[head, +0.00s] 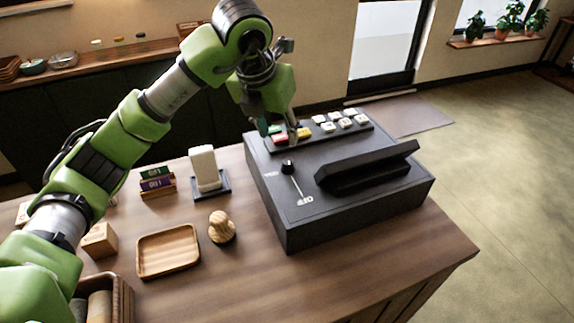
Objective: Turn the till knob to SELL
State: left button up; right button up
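The black till (350,222) sits on the right end of the wooden counter. Its small black knob (288,167) stands on the left part of the sloped top. A white line runs from the knob toward a white label (305,200); a second small label (270,175) is left of the knob. The lettering is too small to read surely. My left gripper (278,132) points down over the coloured keys (292,136), behind and apart from the knob. Its fingers look spread, with nothing seen between them. My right gripper is out of view.
A raised black display (366,165) is right of the knob. A white terminal (204,168), a wooden stamp (221,227), a wooden tray (168,250) and small card holders (157,183) stand left of the till. Bare counter lies in front.

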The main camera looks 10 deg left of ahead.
aim_at(287, 161)
pick_arm(q)
jog(key=p+x, duration=0.4)
jog(key=x, duration=0.8)
jog(key=shift+f, duration=0.35)
jog(key=shift+w+f, duration=0.2)
jog(key=shift+f, duration=0.15)
jog(key=c, duration=1.1)
